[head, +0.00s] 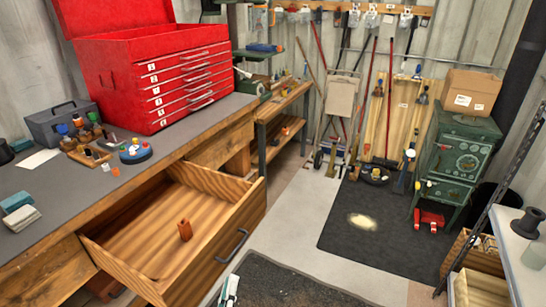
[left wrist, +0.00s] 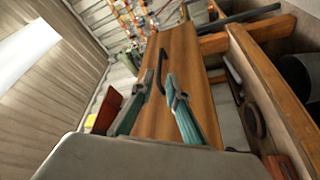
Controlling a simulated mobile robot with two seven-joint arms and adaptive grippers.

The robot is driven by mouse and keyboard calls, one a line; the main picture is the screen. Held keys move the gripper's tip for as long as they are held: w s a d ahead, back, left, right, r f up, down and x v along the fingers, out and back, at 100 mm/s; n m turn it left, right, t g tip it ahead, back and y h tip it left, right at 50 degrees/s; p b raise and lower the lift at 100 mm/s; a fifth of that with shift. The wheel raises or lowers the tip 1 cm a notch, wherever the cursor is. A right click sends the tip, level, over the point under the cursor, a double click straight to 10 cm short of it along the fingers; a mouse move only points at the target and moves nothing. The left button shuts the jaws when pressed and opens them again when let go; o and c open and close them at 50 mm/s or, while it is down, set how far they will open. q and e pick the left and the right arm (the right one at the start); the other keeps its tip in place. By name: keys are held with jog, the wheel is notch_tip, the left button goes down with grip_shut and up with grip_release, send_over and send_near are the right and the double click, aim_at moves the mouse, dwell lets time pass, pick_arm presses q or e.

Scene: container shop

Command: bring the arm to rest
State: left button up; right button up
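The wooden drawer (head: 150,215) under the workbench stands pulled open, with a small orange-brown block (head: 185,231) inside. Its dark handle (head: 232,246) is on the front panel. My left gripper (head: 229,291) shows only as a small part at the bottom edge of the head view, in front of the drawer. In the left wrist view my left gripper (left wrist: 157,84) has its two teal fingers apart, with nothing held between them. The drawer handle (left wrist: 159,72) appears beyond and between the fingertips. The exact gap is hard to judge. My right gripper is not in view.
A red tool chest (head: 165,75), a grey toolbox (head: 62,122) and small items stand on the workbench (head: 130,185). A green stove-like cabinet (head: 455,160) with a cardboard box (head: 471,92) stands at right. Dark mats (head: 385,235) lie on open floor.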

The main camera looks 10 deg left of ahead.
pick_arm(q)
jog(key=s+a+f+m+g+h, duration=0.2)
jog(key=s+f+m+g, duration=0.7)
jog(key=m, duration=0.7)
jog(key=s+a+f, duration=0.1)
jog(key=s+f, duration=0.1)
jog(key=s, duration=0.2)
jog(key=shift+s+a+f+g+h, duration=0.2)
jog(key=shift+a+g+h, duration=0.1)
jog(key=shift+h, duration=0.1)
